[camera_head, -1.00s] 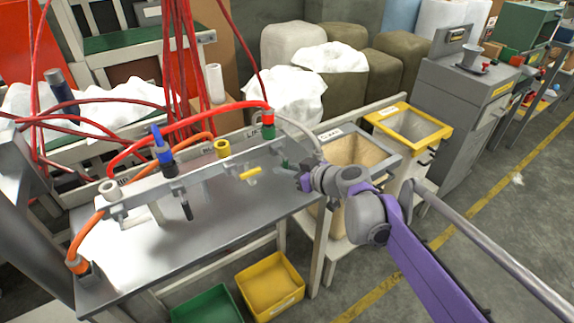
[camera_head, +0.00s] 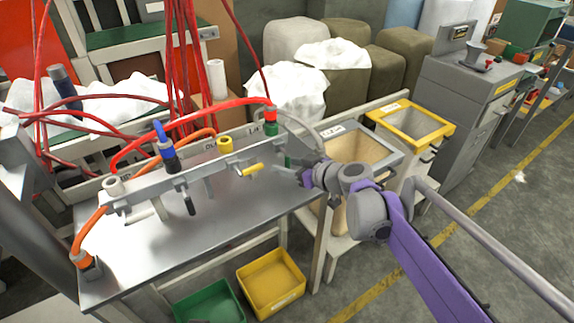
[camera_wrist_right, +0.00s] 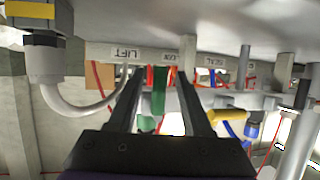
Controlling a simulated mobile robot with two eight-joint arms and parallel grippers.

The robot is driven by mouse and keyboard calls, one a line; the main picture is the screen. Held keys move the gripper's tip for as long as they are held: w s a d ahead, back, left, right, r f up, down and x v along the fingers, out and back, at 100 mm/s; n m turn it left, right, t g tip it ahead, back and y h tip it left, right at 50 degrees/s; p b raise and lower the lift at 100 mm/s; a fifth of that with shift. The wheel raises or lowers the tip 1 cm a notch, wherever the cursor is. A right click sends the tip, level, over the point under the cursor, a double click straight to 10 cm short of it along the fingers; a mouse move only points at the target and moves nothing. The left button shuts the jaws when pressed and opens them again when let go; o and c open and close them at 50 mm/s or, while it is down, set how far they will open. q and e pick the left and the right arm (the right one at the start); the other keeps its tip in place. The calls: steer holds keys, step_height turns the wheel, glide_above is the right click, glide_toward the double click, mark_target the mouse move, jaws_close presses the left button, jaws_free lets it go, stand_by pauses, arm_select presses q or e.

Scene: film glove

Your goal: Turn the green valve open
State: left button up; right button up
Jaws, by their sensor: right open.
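The green valve's handle (camera_head: 288,160) is at the right end of the grey manifold rail, close to a green fitting (camera_head: 270,128) with a red collar. My right gripper (camera_head: 285,175) is beside the handle, its fingers reaching left toward the rail. In the right wrist view the green handle (camera_wrist_right: 158,92) shows between the two open fingers of my right gripper (camera_wrist_right: 160,62), with a gap on each side. I cannot tell how deep between the fingers it lies. My left gripper is not in view.
Along the rail are a yellow handle (camera_head: 252,169), a black handle (camera_head: 189,204) and a blue fitting (camera_head: 168,157). A red hose (camera_head: 200,122) arches above the rail. A grey bin (camera_head: 365,148) stands at the table's right. A label reading LIFT (camera_wrist_right: 123,53) is near the left finger.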

arm_select(q)
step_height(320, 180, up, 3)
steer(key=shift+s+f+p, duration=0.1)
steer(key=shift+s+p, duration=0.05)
steer(key=shift+p, duration=1)
arm_select(e)
steer(key=v, duration=1.1)
steer(key=shift+w+a, duration=0.1)
steer(key=s+d+f+m+g+h, duration=0.2)
steer(key=s+d+f+m+h, duration=0.15)
steer(key=s+f, duration=0.45)
steer(key=s+d+f+m+g+h, duration=0.1)
steer(key=s+d+f+m+h, duration=0.3)
steer(key=s, duration=0.8)
steer(key=s+d+f+m+g+h, duration=0.25)
steer(key=s+d+f, duration=0.35)
steer(key=s, duration=0.4)
arm_select(q)
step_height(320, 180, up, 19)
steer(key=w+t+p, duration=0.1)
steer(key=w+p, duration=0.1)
steer(key=p, duration=1.4)
steer(key=shift+p, duration=0.35)
arm_select(e)
step_height(320, 180, up, 19)
steer(key=w+t, duration=0.1)
steer(key=shift+w+n+t, duration=0.25)
steer(key=shift+n+t, duration=0.05)
steer(key=shift+t, duration=0.05)
